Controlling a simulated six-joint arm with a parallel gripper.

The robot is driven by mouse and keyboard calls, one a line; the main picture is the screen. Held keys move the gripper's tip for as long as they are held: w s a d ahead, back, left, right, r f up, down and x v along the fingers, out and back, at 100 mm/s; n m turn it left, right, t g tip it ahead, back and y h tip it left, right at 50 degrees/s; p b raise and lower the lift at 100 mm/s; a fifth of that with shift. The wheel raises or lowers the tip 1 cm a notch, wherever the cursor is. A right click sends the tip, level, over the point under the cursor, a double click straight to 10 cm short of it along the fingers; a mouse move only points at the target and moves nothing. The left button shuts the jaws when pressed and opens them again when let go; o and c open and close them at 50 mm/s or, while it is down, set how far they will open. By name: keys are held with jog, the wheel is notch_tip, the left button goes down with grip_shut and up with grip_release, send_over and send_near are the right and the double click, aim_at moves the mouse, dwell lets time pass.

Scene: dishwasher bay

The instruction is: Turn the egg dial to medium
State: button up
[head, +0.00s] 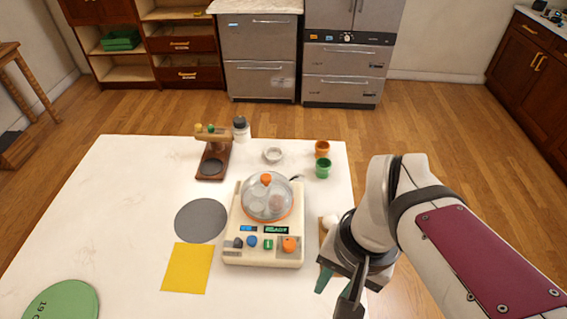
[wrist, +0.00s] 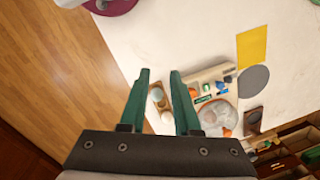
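A cream egg cooker (head: 232,212) stands on the white table, with a clear domed lid (head: 268,200) topped by an orange knob. Its front panel has a dark knob (head: 238,243), a blue button (head: 252,241), a green button (head: 268,244) and an orange dial (head: 289,244) on a grey plate at the right. The dial's setting is too small to read. My gripper (head: 338,288) is right of and in front of the cooker, apart from it. In the wrist view its green fingers (wrist: 160,74) are open and empty, with the cooker (wrist: 214,72) beyond and to the right.
A yellow sheet (head: 187,268) and a grey disc (head: 201,221) lie left. Orange (head: 322,148) and green cups (head: 323,168) stand behind right. The table's left side is mostly clear.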

aim_at(289, 243)
jog(key=shift+o, duration=1.1)
jog(key=w+a, duration=0.1)
jog(key=w, duration=0.6)
jog(key=shift+a+r+n+h, duration=0.15)
jog(key=shift+a+n+h, duration=0.15)
jog(key=shift+a+n, duration=0.1)
jog(key=shift+o, duration=0.2)
jog(key=w+a+f, duration=0.1)
jog(key=w+a, duration=0.1)
jog(key=w, duration=0.3)
jog(key=w+a+f+n, duration=0.1)
jog(key=w+a, duration=0.1)
jog(key=w, duration=0.3)
jog(key=shift+a+f+h, duration=0.3)
jog(key=shift+a+h, duration=0.1)
notch_tip(289, 243, down, 15)
jog(key=shift+r, duration=0.1)
jog(key=shift+w+f, duration=0.1)
jog(key=shift+f, duration=0.35)
jog(key=shift+c, duration=0.3)
grip_shut()
